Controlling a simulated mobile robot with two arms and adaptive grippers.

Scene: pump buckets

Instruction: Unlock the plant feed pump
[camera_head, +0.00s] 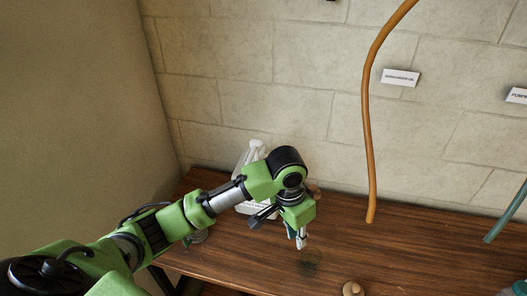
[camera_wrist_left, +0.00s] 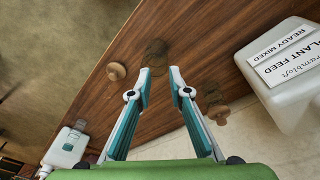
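The white plant feed container (camera_wrist_left: 296,108) stands at the right of the left wrist view, its label reading "PLANT FEED" and "READY MIXED". In the head view a white container with a pump-like top (camera_head: 252,152) stands near the wall, mostly hidden behind my left arm. My left gripper (camera_head: 301,241) points down over the table, to the right of that container and apart from it. In the left wrist view its fingers (camera_wrist_left: 160,72) are parted, with nothing held between them. The pump's lock state cannot be made out. My right gripper is in neither view.
A small dark see-through object (camera_head: 310,262) is on the wooden table (camera_head: 420,245) below the gripper. A round wooden knob (camera_head: 352,288) is at the front. An orange hose (camera_head: 370,120) hangs over the table. A teal hose (camera_head: 505,215) hangs at right. The table's middle right is clear.

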